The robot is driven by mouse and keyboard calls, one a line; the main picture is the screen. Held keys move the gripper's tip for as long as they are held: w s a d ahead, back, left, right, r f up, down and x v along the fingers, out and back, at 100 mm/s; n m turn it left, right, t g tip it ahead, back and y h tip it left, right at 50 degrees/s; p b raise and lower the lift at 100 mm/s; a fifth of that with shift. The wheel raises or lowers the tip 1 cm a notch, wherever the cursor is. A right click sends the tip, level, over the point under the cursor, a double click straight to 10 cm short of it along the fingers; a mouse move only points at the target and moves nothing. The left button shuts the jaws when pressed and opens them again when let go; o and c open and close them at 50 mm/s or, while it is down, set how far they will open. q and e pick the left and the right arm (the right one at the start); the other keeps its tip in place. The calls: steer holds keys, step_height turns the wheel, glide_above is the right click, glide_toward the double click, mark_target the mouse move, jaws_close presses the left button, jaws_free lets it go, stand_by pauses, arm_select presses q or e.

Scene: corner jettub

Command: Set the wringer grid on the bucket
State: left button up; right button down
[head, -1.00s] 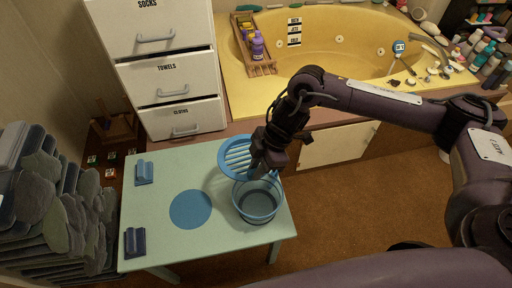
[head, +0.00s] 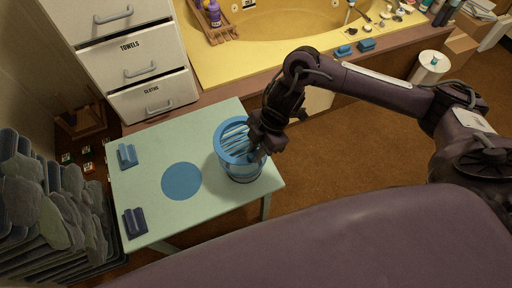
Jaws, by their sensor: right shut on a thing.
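The blue slatted wringer grid (head: 232,137) is over the mouth of the clear blue bucket (head: 243,174), which stands at the right side of the pale green table (head: 150,216). From this angle the grid covers most of the bucket's opening; I cannot tell whether it touches the rim all round. My right gripper (head: 258,150) is shut on the right edge of the grid, and its dark fingers hide that edge. My left gripper is not in view.
A flat blue disc (head: 181,181) marks the table's middle. Two blue blocks, one lighter (head: 127,156) and one darker (head: 135,223), stand along its left edge. White drawers (head: 155,95) rise behind, and the yellow tub (head: 272,45) lies beyond.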

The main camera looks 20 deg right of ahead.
steer(key=shift+f+b, duration=1.55)
steer(key=shift+f, duration=0.85)
steer(key=shift+f+b, duration=0.65)
steer(key=shift+f, duration=0.7)
steer(key=c, duration=1.3)
jaws_free()
steer(key=shift+o, duration=0.2)
steer(key=v, duration=0.7)
steer(key=shift+d+r, duration=0.2)
steer(key=shift+r, duration=0.15)
steer(key=shift+s+f, duration=0.1)
steer(key=shift+s, duration=0.05)
